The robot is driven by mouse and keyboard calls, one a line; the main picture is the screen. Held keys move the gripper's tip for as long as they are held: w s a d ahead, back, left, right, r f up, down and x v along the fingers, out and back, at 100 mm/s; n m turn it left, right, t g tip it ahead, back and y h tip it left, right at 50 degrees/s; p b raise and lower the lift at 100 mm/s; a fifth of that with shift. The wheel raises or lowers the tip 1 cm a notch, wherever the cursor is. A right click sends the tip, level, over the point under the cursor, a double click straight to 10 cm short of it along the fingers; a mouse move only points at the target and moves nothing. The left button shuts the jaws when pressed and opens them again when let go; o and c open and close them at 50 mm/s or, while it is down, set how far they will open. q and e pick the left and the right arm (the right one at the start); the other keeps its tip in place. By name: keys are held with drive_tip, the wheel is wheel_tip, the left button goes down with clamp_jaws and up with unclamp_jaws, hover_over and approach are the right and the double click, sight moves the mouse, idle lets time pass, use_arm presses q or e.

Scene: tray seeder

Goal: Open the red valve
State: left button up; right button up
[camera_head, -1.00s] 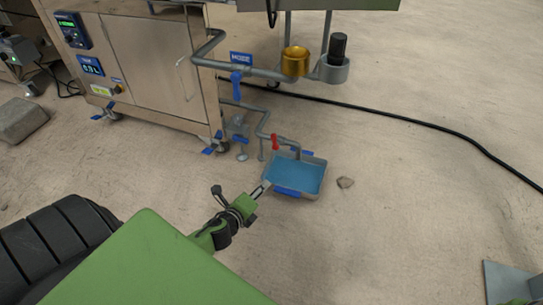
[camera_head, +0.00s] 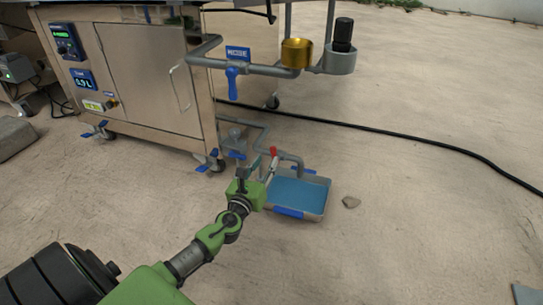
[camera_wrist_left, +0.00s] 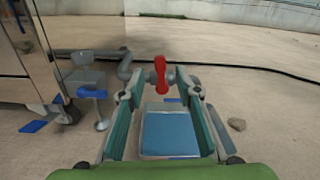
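The red valve (camera_head: 273,155) is a small lever handle on a thin grey pipe above a grey tray of blue liquid. In the left wrist view, the red valve (camera_wrist_left: 160,74) stands upright, centred just beyond the fingertips. My left gripper (camera_head: 263,170) is open, with its fingers pointing at the valve. In the left wrist view, the left gripper (camera_wrist_left: 160,95) has its two fingers spread on either side of the line to the valve, with nothing between the tips. Contact with the handle cannot be told. My right gripper is not in view.
The tray (camera_head: 322,208) sits on the floor below the pipe outlet. A blue valve handle (camera_head: 232,83) is on the upper pipe of the steel cabinet (camera_head: 140,75). A black hose (camera_head: 380,131) crosses the floor behind. A small stone (camera_head: 351,202) lies right of the tray.

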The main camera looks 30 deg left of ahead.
sight(272, 151)
use_arm(q)
drive_tip(key=b+x, duration=0.1)
drive_tip(key=x, duration=0.5)
clamp_jaws()
